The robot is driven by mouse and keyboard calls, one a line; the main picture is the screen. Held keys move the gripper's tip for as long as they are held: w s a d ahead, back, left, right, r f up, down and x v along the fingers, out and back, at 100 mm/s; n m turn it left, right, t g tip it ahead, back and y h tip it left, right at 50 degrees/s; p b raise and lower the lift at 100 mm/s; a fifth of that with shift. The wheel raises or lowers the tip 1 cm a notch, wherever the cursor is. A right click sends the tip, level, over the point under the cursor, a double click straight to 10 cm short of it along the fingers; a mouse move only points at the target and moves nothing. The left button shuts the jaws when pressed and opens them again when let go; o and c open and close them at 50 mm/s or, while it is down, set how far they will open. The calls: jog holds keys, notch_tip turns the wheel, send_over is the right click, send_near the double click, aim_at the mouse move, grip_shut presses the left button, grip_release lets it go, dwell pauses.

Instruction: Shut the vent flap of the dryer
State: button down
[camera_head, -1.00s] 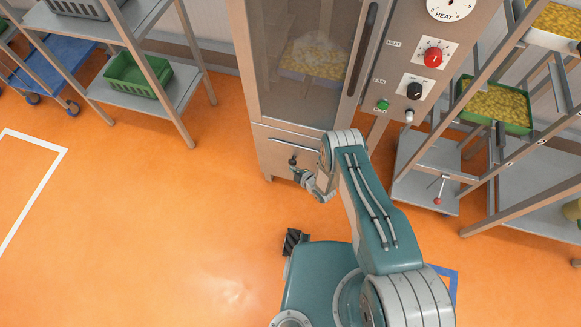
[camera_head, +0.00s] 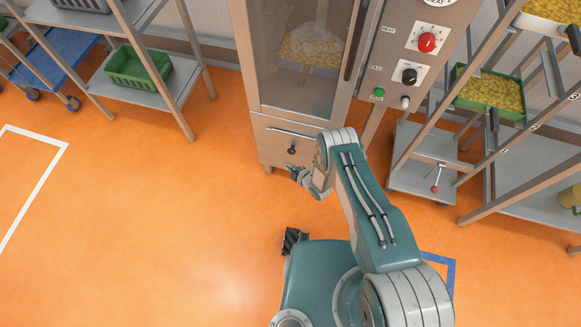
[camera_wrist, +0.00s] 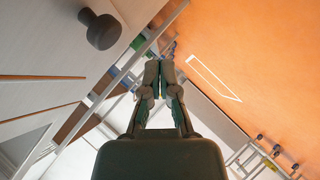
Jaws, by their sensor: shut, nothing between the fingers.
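The dryer (camera_head: 258,70) is a tall steel cabinet with a glass door. On its lower front is a panel with a dark slot line (camera_head: 290,132) and a small dark knob (camera_head: 291,150), which I take for the vent flap. The knob is large at the upper left of the wrist view (camera_wrist: 101,29). Whether the flap stands fully flush is hard to tell. My gripper (camera_head: 290,168) is just in front of and below the knob, apart from it. In the wrist view my gripper's fingers (camera_wrist: 159,73) are together and empty.
The dryer's control panel (camera_head: 417,60) has knobs and a green button. A rack with trays of yellow pieces (camera_head: 490,94) stands right. A shelf with a green crate (camera_head: 138,68) stands left. The orange floor (camera_head: 150,220) is clear at left and front.

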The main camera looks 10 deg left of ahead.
jog(key=s+d, duration=0.6)
jog(key=s, duration=0.1)
jog(key=shift+d, duration=0.3)
jog(key=shift+r, duration=0.1)
